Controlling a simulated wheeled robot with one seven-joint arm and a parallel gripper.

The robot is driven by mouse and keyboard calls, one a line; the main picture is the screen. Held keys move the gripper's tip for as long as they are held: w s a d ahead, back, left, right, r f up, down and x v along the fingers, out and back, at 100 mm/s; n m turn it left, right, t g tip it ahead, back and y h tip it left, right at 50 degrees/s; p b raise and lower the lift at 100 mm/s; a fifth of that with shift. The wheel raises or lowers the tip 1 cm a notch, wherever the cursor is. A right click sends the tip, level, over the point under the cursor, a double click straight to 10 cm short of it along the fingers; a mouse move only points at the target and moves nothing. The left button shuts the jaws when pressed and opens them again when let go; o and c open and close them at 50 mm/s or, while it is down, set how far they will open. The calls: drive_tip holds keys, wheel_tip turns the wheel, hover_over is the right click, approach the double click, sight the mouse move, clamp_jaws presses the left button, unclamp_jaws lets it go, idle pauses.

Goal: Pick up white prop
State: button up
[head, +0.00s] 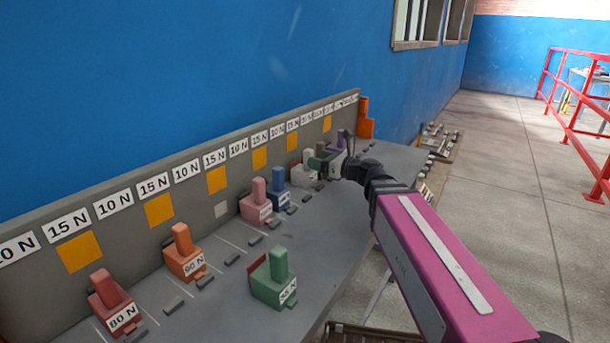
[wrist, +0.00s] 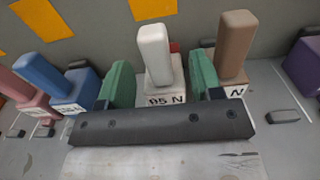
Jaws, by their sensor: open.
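The white prop (wrist: 153,50) is an upright white handle on a pale block labelled 95 N, standing on the grey bench by the wall panel. In the head view the white prop (head: 307,160) is small and partly covered. My gripper (wrist: 160,80) is open, with one green finger on each side of the white prop. Small gaps show between the fingers and the handle, so it does not look gripped. The dark gripper bar covers the bottom of the block. In the head view my gripper (head: 320,163) is at the far part of the bench.
A brown prop (wrist: 235,47) stands just right of the right finger, very close. A blue prop (wrist: 45,80) and a pink prop (wrist: 20,90) stand to the left, a purple prop (wrist: 303,65) to the right. A green prop (head: 275,282) stands nearer on the bench.

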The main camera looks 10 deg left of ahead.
sight(306, 155)
drive_tip(key=x, duration=0.5)
drive_tip(key=shift+s+r, duration=0.2)
clamp_jaws()
